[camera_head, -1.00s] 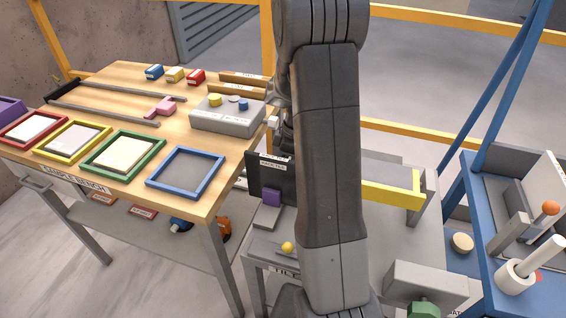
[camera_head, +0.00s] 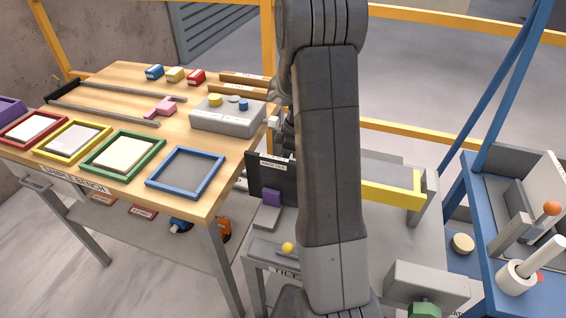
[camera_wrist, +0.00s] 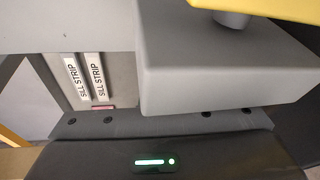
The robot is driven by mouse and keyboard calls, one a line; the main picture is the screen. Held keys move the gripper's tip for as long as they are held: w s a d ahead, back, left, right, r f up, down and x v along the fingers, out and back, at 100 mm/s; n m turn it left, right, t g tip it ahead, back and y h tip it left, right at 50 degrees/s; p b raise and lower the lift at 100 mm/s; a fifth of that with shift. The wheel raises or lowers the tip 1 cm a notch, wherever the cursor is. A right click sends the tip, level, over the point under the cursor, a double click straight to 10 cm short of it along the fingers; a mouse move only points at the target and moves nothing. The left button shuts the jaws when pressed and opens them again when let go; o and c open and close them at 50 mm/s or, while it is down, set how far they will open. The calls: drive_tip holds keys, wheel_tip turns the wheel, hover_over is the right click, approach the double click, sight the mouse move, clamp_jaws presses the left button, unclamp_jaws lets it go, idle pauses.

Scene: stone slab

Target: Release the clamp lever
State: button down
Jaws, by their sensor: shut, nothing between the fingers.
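I cannot tell for sure which part is the clamp lever. A lever with an orange ball knob (camera_head: 551,208) stands on the blue stand at the right in the head view. A small yellow ball knob (camera_head: 288,247) shows on the grey table's near left part. My gripper's dark body (camera_wrist: 155,160) with a green light crosses the bottom of the wrist view. Its fingertips are out of that view, and my arm hides them in the head view. A grey block (camera_wrist: 225,75) fills the wrist view's middle right, with a yellow part (camera_wrist: 285,8) above it.
A yellow bar (camera_head: 391,189) stands on the grey table behind my arm. The wooden bench (camera_head: 130,98) at left holds coloured frames and a grey box (camera_head: 228,117). A white cylinder (camera_head: 543,258) rises at right. Sill strip labels (camera_wrist: 99,78) show beside the block.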

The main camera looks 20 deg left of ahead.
drive_tip(key=v, duration=1.3)
drive_tip(key=shift+d+r+p, duration=0.15)
drive_tip(key=shift+r+p, duration=0.25)
drive_tip(key=shift+p, duration=0.05)
drive_tip(key=shift+f, duration=0.1)
drive_tip(key=b+x, duration=0.1)
drive_tip(key=x, duration=1.2)
drive_tip(key=shift+f, duration=0.25)
drive_tip(key=shift+s+r, duration=0.1)
drive_tip(key=shift+s, duration=0.6)
